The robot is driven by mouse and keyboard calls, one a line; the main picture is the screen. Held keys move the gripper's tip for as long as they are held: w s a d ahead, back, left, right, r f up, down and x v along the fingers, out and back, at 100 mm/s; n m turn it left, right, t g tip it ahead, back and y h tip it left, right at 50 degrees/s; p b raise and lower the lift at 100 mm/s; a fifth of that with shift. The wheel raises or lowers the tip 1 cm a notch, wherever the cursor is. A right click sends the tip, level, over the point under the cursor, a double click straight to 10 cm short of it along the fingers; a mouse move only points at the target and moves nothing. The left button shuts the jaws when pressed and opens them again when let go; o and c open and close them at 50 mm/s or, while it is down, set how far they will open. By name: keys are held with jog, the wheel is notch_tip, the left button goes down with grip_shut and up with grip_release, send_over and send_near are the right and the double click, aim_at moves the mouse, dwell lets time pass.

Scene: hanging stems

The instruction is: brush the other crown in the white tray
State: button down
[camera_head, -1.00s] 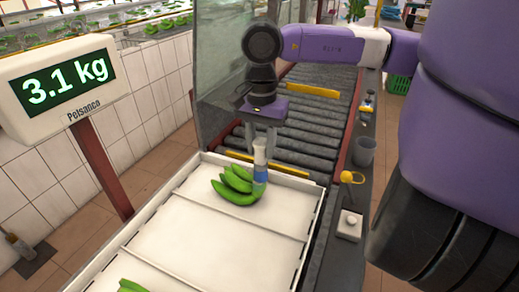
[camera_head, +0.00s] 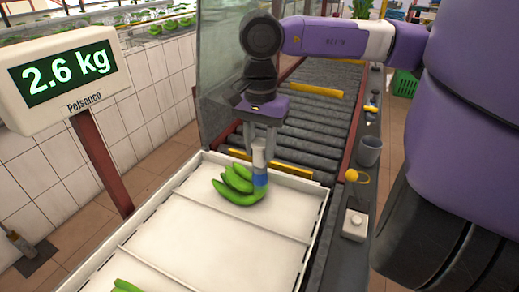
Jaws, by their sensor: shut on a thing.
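The white tray (camera_head: 205,235) lies on the roller line and is split into compartments by low ridges. A green banana hand (camera_head: 237,186) lies in its far compartment. Part of another green banana hand (camera_head: 127,286) shows at the bottom edge, in the near compartment. My gripper (camera_head: 259,150) is above the far hand, shut on a brush (camera_head: 260,168) with a pale handle and a blue band. The brush is upright, its lower end at the right end of the far hand, by the crown. The tip is too small to tell whether it touches.
A scale display (camera_head: 62,75) on a red post reads 2.6 kg at the left. On the rail at the right are a grey cup (camera_head: 369,151), a yellow knob (camera_head: 357,176) and a white switch box (camera_head: 355,224). A clear panel (camera_head: 225,80) stands behind the tray. The middle compartment is empty.

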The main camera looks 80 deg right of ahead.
jog(key=shift+s+d+f+b, duration=0.15)
jog(key=shift+d+b, duration=0.15)
jog(key=shift+d, duration=0.3)
jog(key=shift+s+d+r+b, duration=0.15)
jog(key=shift+d+b, duration=0.15)
jog(key=shift+d, duration=0.25)
jog(key=shift+a+f, duration=0.1)
jog(key=shift+w+a+b, duration=0.2)
jog(key=shift+a+b, duration=0.2)
jog(key=shift+a, duration=0.3)
jog(key=shift+w+a+b, duration=0.2)
jog(key=shift+a+b, duration=0.15)
jog(key=shift+a, duration=0.3)
jog(key=shift+s+d+b, duration=0.2)
jog(key=shift+d+b, duration=0.2)
jog(key=shift+d, duration=0.35)
jog(key=shift+s+d+b, duration=0.2)
jog(key=shift+d+b, duration=0.15)
jog(key=shift+d, duration=0.35)
jog(key=shift+w+a+b, duration=0.2)
jog(key=shift+a+b, duration=0.15)
jog(key=shift+a, duration=0.4)
jog(key=shift+w+a+b, duration=0.2)
jog(key=shift+a+b, duration=0.1)
jog(key=shift+a, duration=0.4)
jog(key=shift+d, duration=0.1)
